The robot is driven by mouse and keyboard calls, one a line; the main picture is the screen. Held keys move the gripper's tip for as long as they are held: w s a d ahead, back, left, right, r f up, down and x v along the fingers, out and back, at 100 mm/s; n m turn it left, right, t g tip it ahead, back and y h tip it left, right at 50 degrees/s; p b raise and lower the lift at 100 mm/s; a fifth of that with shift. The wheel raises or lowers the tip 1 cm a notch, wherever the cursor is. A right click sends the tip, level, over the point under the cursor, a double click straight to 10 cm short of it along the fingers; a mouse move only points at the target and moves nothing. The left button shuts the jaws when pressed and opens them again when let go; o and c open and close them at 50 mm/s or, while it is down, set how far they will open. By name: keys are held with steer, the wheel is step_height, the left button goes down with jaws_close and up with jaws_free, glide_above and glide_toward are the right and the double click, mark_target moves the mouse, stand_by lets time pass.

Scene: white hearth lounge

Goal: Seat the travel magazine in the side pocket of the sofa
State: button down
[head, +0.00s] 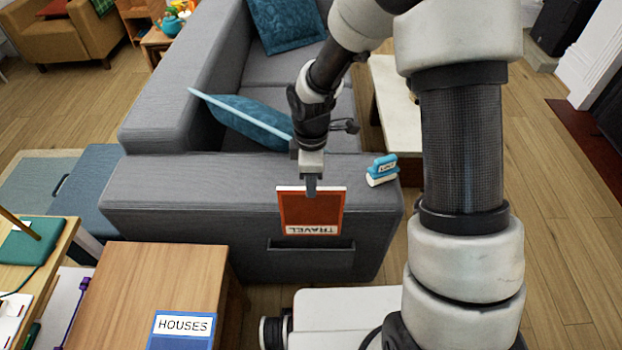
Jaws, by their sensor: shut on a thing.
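The travel magazine (309,211) is orange-red with a pale border and a white strip that reads TRAVEL upside down. My gripper (311,190) is shut on its top edge and holds it upright in front of the sofa's near arm. The sofa (160,195) is grey. Its side pocket (340,258) is a dark slot low on the outer face of that arm. The magazine's lower edge appears just above the pocket's opening in the picture. I cannot tell the exact gap or depth between them.
A blue and white stamp-like object (381,170) sits on the sofa arm, right of my gripper. A wooden side table (130,290) with a blue HOUSES magazine (183,328) stands at the near left. Blue cushions (245,118) lie on the sofa. A pale low table (395,100) stands behind.

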steer(key=shift+r, duration=0.3)
steer(key=b, duration=0.4)
glide_above(312, 214)
step_height(312, 214, down, 6)
steer(key=shift+w, duration=0.35)
steer(key=shift+a+p, duration=0.1)
steer(key=shift+p, duration=0.2)
stand_by(1.5)
steer(key=shift+f, duration=0.4)
steer(key=shift+f+b, duration=2.15)
steer(key=shift+f, duration=0.55)
steer(key=c, duration=1.8)
jaws_free()
steer(key=shift+o, duration=0.2)
steer(key=shift+r, duration=0.1)
